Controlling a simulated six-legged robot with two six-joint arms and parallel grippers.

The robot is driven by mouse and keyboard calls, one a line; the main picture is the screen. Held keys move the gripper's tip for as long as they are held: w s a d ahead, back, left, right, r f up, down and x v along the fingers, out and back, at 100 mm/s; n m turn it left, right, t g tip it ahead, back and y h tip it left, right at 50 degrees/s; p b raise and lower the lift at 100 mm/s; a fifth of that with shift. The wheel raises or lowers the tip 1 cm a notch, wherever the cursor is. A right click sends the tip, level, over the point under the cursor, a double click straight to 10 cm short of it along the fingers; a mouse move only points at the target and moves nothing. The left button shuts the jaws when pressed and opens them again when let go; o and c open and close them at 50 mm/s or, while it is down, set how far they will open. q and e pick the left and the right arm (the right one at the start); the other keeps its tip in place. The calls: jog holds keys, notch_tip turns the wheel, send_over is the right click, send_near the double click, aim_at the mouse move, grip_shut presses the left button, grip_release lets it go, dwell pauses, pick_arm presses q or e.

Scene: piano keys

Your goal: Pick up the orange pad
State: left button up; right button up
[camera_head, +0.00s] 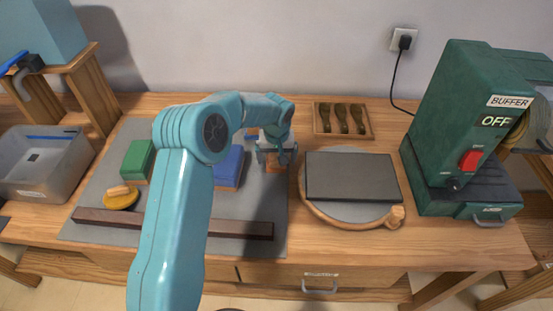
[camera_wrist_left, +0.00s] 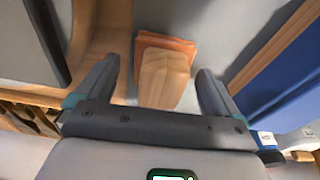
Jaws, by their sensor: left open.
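The orange pad (camera_head: 276,165) lies on the grey mat (camera_head: 262,205), near its right edge, partly hidden by my gripper in the head view. In the left wrist view the orange pad (camera_wrist_left: 148,41) has a wooden handle (camera_wrist_left: 165,78) that points toward my gripper. My left gripper (camera_wrist_left: 158,70) is open, with one finger on each side of the handle and a gap on both sides. In the head view my left gripper (camera_head: 274,152) is over the pad. My right gripper is in neither view.
A blue pad (camera_head: 229,170) lies close left of the orange one. A green pad (camera_head: 138,158) and a yellow round pad (camera_head: 121,201) are farther left. A dark bar (camera_head: 240,229) lies in front. A round board with a dark slab (camera_head: 352,175) stands right, beside the green buffer machine (camera_head: 455,120).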

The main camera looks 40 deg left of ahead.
pick_arm(q)
jog(key=shift+s, duration=0.15)
jog(key=shift+c, duration=1.2)
jog(key=c, duration=0.9)
notch_tip(320, 180, up, 20)
jog(key=shift+p, duration=0.3)
jog(key=shift+o, duration=0.6)
